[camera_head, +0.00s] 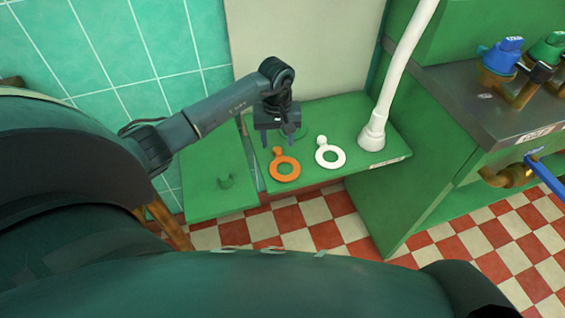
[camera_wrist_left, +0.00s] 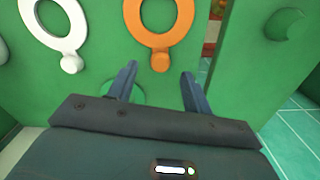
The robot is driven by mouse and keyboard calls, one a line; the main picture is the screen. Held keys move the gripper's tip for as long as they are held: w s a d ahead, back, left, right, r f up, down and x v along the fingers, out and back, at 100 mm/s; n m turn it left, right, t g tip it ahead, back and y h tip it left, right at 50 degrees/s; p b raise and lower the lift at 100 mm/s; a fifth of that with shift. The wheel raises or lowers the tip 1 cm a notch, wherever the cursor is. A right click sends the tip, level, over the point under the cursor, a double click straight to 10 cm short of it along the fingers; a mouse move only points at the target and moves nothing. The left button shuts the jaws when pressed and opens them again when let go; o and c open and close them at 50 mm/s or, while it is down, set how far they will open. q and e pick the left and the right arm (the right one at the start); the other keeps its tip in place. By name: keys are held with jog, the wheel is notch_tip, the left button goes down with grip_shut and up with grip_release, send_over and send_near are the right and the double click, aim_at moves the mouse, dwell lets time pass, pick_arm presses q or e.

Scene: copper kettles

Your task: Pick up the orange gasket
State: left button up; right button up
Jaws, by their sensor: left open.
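The orange gasket (camera_head: 285,167) lies flat on the green bench top, a ring with a small round tab. In the head view its tab points up and left, towards my gripper. My left gripper (camera_head: 277,138) is open and empty, pointing down just behind the gasket's tab. In the left wrist view the gasket (camera_wrist_left: 159,28) is at the top, and its tab lies just beyond and between the fingertips of my left gripper (camera_wrist_left: 160,72). The fingers do not touch it as far as I can see. My right gripper is not in view.
A white gasket (camera_head: 330,153) lies to the right of the orange one. A green gasket (camera_head: 294,131) lies partly hidden behind my gripper. A white pipe (camera_head: 385,95) rises from the bench at right.

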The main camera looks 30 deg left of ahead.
pick_arm(q)
jog(key=shift+f, duration=1.35)
jog(key=shift+c, duration=0.5)
jog(key=c, duration=0.9)
